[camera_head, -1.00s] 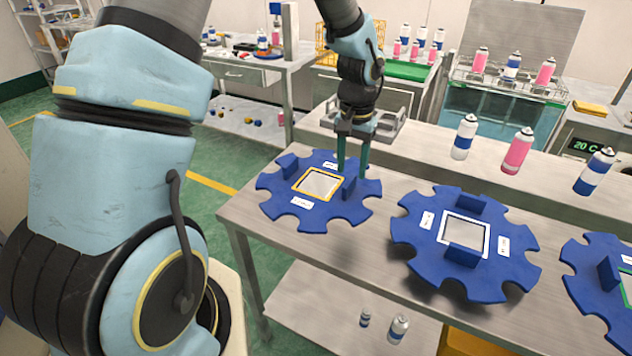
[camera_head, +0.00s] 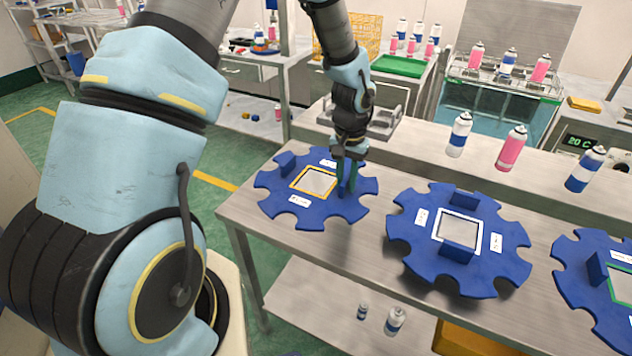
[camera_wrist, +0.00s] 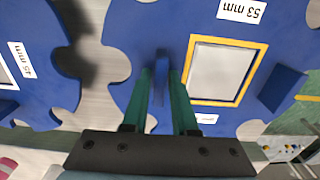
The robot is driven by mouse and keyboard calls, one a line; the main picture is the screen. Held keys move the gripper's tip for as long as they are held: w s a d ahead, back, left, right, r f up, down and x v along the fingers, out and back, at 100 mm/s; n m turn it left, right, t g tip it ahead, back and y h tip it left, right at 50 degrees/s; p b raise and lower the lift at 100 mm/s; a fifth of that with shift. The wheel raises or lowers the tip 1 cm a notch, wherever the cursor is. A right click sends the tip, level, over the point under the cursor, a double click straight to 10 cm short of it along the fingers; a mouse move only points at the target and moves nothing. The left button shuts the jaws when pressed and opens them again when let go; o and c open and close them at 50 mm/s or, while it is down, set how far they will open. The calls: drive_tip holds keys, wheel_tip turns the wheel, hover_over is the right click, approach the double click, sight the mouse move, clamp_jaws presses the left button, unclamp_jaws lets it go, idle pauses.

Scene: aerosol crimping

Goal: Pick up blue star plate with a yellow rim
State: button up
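The blue star plate with a yellow rim (camera_head: 283,203) lies flat at the table's left end. Its yellow-orange rim frames a square grey centre, and two upright blue tabs flank it. My gripper (camera_head: 346,178) is lowered over the right-hand tab. In the wrist view, the plate (camera_wrist: 135,48) shows a "53 mm" label and the yellow rim. The green fingers of my gripper (camera_wrist: 161,75) stand on either side of the thin blue tab (camera_wrist: 161,68), with narrow gaps seeming to show beside it. The fingertips are partly hidden in the head view.
A white-rimmed blue star plate (camera_head: 405,245) lies close to the right, and a green-rimmed one (camera_head: 575,262) farther right. Spray cans, including a pink one (camera_head: 512,149), stand on the raised shelf behind. A grey metal fixture (camera_head: 383,124) sits behind my gripper.

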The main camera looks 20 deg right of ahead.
clamp_jaws()
idle(1.0)
